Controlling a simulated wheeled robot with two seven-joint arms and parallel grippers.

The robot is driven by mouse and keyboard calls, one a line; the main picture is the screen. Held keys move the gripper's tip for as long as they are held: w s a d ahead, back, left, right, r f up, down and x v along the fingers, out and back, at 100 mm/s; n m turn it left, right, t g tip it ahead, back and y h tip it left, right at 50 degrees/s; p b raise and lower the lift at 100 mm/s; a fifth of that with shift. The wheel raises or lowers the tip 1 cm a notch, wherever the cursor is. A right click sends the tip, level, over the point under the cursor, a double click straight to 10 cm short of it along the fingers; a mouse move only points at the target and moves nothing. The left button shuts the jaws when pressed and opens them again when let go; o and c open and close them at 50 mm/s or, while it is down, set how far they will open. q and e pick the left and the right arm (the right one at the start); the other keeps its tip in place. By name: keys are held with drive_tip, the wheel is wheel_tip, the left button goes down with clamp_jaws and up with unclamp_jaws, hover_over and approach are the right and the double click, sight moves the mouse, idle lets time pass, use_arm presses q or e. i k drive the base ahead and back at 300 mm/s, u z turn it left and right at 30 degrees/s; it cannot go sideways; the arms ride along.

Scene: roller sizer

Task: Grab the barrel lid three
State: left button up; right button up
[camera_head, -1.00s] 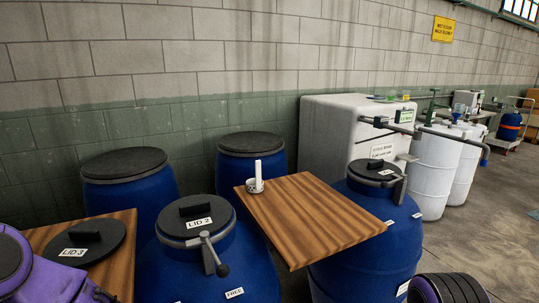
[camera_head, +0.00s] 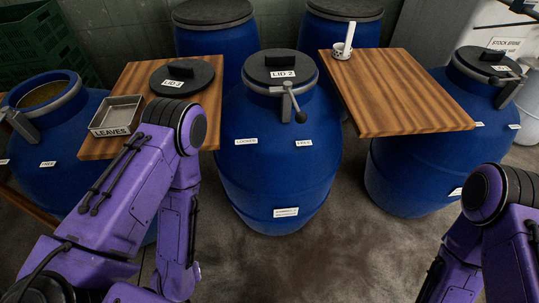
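The barrel lid three (camera_head: 182,77) is a dark round lid with a raised block handle and a white label. It lies flat on the left wooden board (camera_head: 133,76), towards the back. An open blue barrel (camera_head: 58,125) stands to its left, with a yellowish inside. My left arm's purple links rise in front of the board, just below the lid in the picture. My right arm's purple links show at the lower right. Neither gripper is in view.
A metal tray labelled LEAVES (camera_head: 117,115) sits on the board, front left of the lid. A blue barrel with lid 2 (camera_head: 281,140) stands in the middle. More lidded barrels stand behind and at right.

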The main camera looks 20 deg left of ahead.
sight(181, 77)
drive_tip(key=u, duration=0.5)
drive_tip(key=k, duration=1.25)
drive_tip(key=z, duration=0.05)
drive_tip(key=i, duration=0.75)
drive_tip(key=z, duration=0.55)
